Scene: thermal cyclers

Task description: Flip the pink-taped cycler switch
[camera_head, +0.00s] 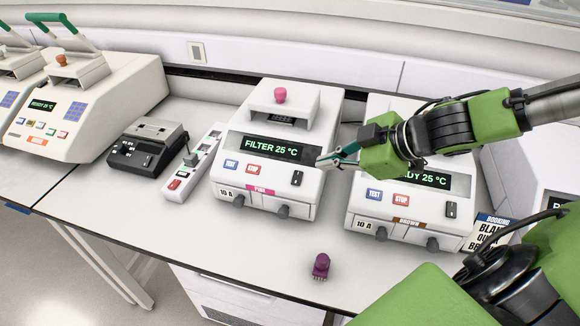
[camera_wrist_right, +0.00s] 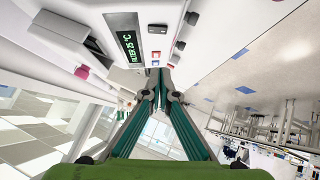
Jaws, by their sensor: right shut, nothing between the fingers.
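The pink-taped cycler (camera_head: 225,180) stands in the middle of the bench in the head view. It has a pink knob (camera_head: 280,96), a "FILTER 25 °C" display and a pink label (camera_head: 260,191). Its black rocker switch (camera_head: 297,178) sits on the right of the front panel. My right gripper (camera_head: 322,163) is shut and empty, above and right of that switch. Its tips appear apart from the switch, though the exact gap is unclear. The right wrist view shows the closed fingertips (camera_wrist_right: 160,78) and the cycler's display (camera_wrist_right: 130,46). My left gripper is out of view.
A brown-taped cycler (camera_head: 360,222) stands close on the right, partly under my right arm. A power strip (camera_head: 188,172) and a dark device (camera_head: 140,150) stand on the left. A small purple object (camera_head: 321,265) lies in front on otherwise clear bench.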

